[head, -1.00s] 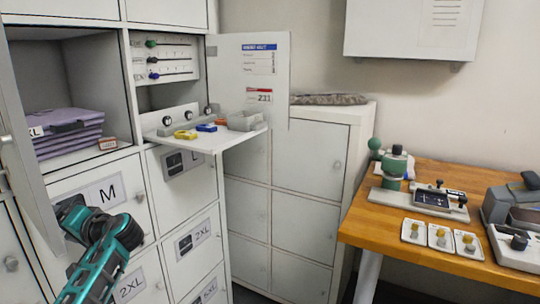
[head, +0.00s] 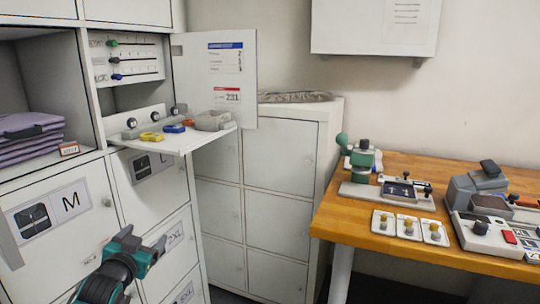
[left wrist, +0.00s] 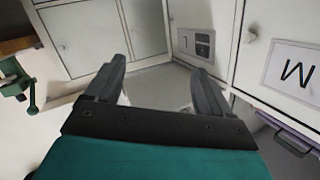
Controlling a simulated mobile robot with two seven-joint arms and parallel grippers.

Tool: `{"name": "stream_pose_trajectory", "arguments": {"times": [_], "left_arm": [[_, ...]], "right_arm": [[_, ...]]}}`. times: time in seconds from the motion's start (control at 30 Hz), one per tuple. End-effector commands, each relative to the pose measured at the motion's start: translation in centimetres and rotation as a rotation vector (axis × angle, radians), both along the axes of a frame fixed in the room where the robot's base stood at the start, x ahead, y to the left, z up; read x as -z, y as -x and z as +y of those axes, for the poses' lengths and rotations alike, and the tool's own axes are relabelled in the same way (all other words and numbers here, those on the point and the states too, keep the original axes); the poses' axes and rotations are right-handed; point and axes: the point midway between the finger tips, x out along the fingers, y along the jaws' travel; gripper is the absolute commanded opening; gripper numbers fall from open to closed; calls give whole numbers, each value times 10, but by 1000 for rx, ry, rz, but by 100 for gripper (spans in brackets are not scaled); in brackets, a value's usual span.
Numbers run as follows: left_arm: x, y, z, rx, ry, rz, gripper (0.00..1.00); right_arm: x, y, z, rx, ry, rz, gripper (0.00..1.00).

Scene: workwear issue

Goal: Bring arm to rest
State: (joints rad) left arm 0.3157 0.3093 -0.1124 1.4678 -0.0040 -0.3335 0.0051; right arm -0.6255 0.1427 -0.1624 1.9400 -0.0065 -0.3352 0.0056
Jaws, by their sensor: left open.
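My left gripper (head: 140,246) is in the lower left of the head view, in front of the locker doors below the fold-down shelf. In the left wrist view its two dark fingers (left wrist: 155,88) are spread apart with nothing between them. My left arm comes up from the bottom edge of the head view. My right gripper does not show.
An open locker compartment has a fold-down shelf (head: 180,142) with small coloured tags. Folded purple garments (head: 30,140) lie in the compartment to its left. An M-labelled door (head: 60,212) is close beside my gripper. A wooden workbench (head: 375,240) with devices stands at right.

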Motion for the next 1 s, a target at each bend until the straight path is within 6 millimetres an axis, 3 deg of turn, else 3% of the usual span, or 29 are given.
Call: {"name": "stream_pose_trajectory", "arguments": {"times": [0.03, 0.17, 0.3, 0.43, 0.6, 0.7, 0.8, 1.0], "left_arm": [[26, 18, -12, 16, 12, 38, 82], [81, 68, -39, 54, 45, 127, 82], [135, 138, -70, 89, 94, 234, 82], [170, 206, -95, 109, 147, 330, 82], [194, 279, -117, 118, 208, 430, 82], [198, 306, -125, 117, 231, 465, 82], [201, 321, -129, 116, 245, 485, 82], [201, 324, -130, 116, 248, 489, 82]], "right_arm": [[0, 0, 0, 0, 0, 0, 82], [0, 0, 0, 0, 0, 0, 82], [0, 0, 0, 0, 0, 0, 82], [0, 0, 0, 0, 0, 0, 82], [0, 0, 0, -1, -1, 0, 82], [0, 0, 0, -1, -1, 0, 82], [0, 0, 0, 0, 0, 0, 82], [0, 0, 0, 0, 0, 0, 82]]}}
